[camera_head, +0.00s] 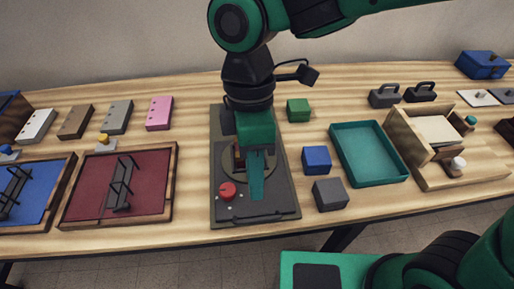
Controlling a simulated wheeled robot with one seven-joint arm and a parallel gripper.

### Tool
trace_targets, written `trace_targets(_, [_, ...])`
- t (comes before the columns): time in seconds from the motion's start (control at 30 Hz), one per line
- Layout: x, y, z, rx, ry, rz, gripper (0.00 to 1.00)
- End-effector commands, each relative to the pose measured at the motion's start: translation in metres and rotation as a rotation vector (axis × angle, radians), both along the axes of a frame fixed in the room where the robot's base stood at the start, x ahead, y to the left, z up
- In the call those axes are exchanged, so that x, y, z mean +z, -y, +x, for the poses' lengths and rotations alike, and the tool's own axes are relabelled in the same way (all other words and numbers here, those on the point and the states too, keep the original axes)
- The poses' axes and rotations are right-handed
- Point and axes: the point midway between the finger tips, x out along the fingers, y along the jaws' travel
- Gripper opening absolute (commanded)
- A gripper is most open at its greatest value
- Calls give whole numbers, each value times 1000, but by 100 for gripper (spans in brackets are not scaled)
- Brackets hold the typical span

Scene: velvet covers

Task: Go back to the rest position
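My gripper (256,172) points down over the middle of the table, above a dark grey base plate (226,205). A green finger shows in front. The gap between the fingers is hidden from this angle, so I cannot tell whether it is open or shut. A round part of the plate lies under and around the gripper, and a red knob (227,190) sits at its front left. I cannot tell whether the gripper touches anything there.
A green cube (298,110), a blue cube (316,159) and a grey cube (330,194) stand right of the plate. A teal tray (372,179) and wooden box (460,177) lie farther right. Red-lined (85,190) and blue-lined trays (40,208) lie left.

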Motion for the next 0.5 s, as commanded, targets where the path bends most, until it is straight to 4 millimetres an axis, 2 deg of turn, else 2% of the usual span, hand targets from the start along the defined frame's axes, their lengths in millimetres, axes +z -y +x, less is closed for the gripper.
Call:
trace_targets(0.17, [0, 0, 0, -2, 1, 0, 28])
trace_targets(0.27, [0, 9, 9, -52, 9, -5, 28])
trace_targets(0.37, [0, 35, 33, -198, 34, -22, 28])
trace_targets(0.47, [1, 83, 65, -443, 71, -47, 28])
trace_targets(0.5, [0, 107, 77, -559, 86, -60, 28])
